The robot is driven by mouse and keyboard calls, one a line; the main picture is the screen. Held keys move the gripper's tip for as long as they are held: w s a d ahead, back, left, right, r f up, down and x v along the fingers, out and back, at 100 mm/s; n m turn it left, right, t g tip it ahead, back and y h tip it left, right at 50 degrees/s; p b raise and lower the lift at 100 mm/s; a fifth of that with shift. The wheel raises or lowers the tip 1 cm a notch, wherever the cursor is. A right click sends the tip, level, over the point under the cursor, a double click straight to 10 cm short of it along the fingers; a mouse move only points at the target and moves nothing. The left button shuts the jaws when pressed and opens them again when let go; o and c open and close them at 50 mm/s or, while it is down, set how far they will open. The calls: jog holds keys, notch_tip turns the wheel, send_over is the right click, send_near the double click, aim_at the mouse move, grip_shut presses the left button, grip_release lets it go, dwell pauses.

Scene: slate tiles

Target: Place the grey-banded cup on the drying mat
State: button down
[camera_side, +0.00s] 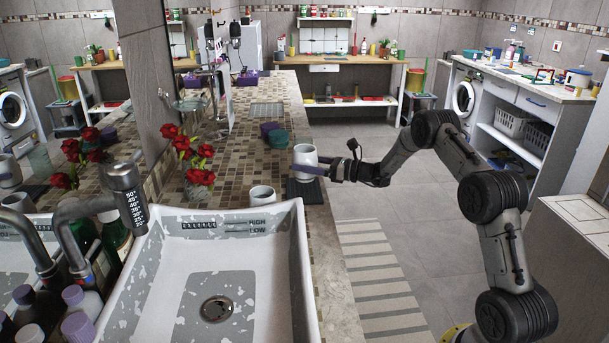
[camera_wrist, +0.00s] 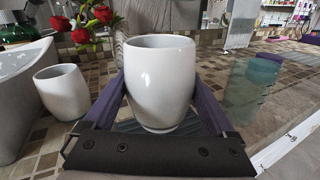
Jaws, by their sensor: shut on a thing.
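A pale, glossy cup (camera_side: 305,155) is between the purple fingers of my gripper (camera_side: 309,169), upright. In the wrist view the same cup (camera_wrist: 160,75) stands between both fingers of my gripper (camera_wrist: 158,100), which are shut on its sides. I cannot make out a grey band on it. The dark drying mat (camera_side: 304,193) lies on the tiled counter directly below the cup in the side view; whether the base touches it is unclear. A second pale cup (camera_side: 262,196) stands left of the mat, near the sink, and also shows in the wrist view (camera_wrist: 66,91).
The white sink (camera_side: 240,240) is in front of the second cup. Red roses (camera_side: 193,150) stand at the left by the mirror. Teal and purple bowls (camera_side: 277,138) sit behind the mat. The counter's right edge is close to the mat.

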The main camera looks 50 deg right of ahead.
aim_at(304, 174)
jog(key=shift+w+d+f, duration=0.2)
jog(key=shift+w+f, duration=0.3)
jog(key=shift+f, duration=1.55)
jog(key=shift+f, duration=0.15)
grip_release()
jog(key=shift+f, duration=0.1)
